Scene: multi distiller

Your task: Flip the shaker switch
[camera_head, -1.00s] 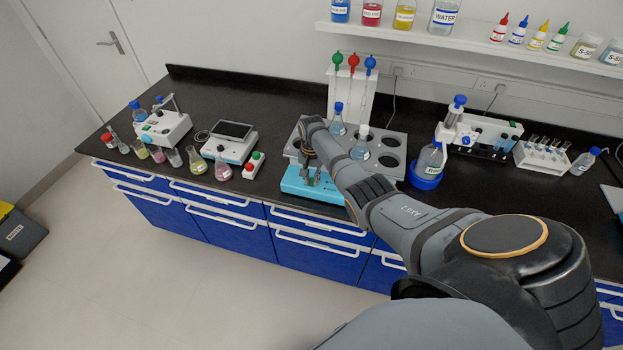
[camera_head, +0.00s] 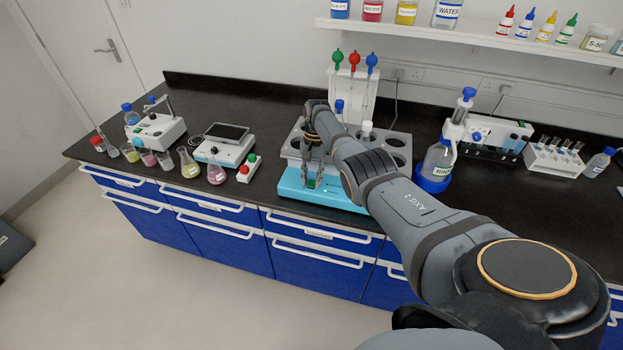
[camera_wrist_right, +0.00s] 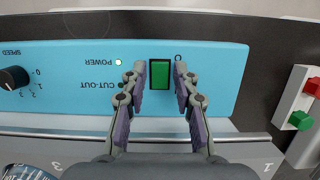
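The shaker (camera_head: 345,199) has a light blue front panel at the bench's front edge, with a grey holed platform behind it. In the right wrist view, its green rocker switch (camera_wrist_right: 160,76) sits in a black frame on the blue panel (camera_wrist_right: 220,85). A small POWER light (camera_wrist_right: 118,62) beside it looks pale and bright. My right gripper (camera_head: 311,184) is at the panel, pointing down. In the wrist view its fingers (camera_wrist_right: 160,82) are apart, one on each side of the switch, with nothing held. Contact with the panel cannot be told. My left gripper is not in view.
A speed knob (camera_wrist_right: 14,77) is on the same panel. A small box with red and green buttons (camera_head: 249,168) stands left of the shaker. Flasks stand on the shaker, partly behind my arm.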

